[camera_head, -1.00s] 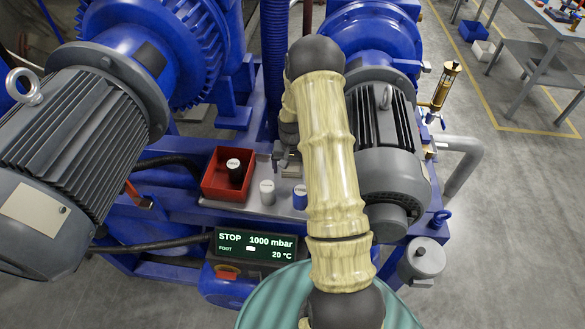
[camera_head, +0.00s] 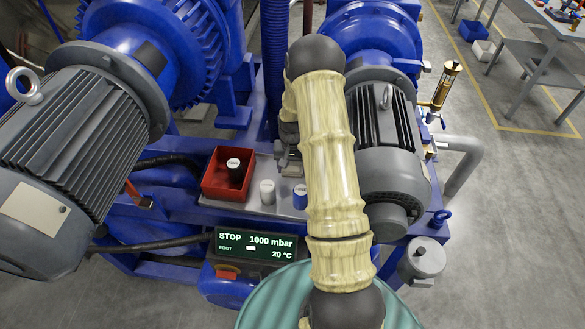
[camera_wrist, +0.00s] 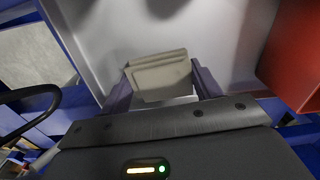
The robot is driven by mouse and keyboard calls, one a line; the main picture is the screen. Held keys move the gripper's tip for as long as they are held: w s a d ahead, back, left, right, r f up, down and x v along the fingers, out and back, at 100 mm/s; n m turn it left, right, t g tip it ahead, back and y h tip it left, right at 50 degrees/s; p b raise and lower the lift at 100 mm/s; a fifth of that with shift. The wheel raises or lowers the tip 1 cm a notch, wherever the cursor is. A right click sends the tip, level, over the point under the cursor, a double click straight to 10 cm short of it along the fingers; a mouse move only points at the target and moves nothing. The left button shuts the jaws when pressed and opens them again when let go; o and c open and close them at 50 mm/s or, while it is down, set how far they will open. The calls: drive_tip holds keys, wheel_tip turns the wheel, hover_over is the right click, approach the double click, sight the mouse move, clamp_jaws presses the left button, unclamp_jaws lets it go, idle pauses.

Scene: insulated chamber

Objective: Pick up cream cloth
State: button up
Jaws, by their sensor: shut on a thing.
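The cream cloth (camera_wrist: 158,73) shows in the wrist view as a small folded, beige pad between the two fingers. My gripper (camera_wrist: 161,80) is shut on it, with one finger at each side edge. Below the cloth and fingers is the pale grey tray surface (camera_wrist: 215,40); I cannot tell whether the cloth touches it.
A red open box (camera_head: 229,174) holding a dark-bodied, white-capped container (camera_head: 235,170) stands left of my arm. A white container (camera_head: 267,191) and a blue one (camera_head: 300,197) stand beside it. Large motors (camera_head: 80,150) flank the tray. A display panel (camera_head: 256,245) sits in front.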

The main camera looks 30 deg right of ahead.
sight(292, 167)
drive_tip(key=shift+r, duration=0.15)
wheel_tip(292, 167, up, 18)
drive_tip(key=b, duration=0.4)
